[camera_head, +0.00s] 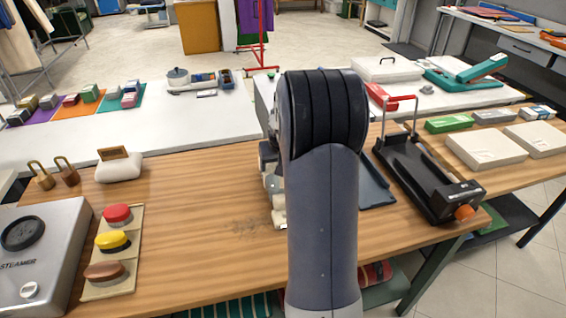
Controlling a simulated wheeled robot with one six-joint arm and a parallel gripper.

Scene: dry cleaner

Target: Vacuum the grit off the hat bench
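The wooden hat bench (190,262) fills the foreground. A patch of dark grit (252,226) lies on its middle, just left of my arm. My gripper (279,212) is low over the bench beside the grit, mostly hidden behind my own grey arm. Its fingers are not clear, so I cannot tell whether it is open or holds anything. I cannot pick out a vacuum for certain. A black device (425,178) with an upright frame, a red bar and an orange knob stands on the bench's right side.
A steamer (62,240), a board of red, yellow and brown pads (110,245), a white block with wooden handle (118,168) and two brass padlocks (53,174) occupy the left. A dark flat tray (376,188) lies right of my arm. White boxes (485,148) stand far right.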

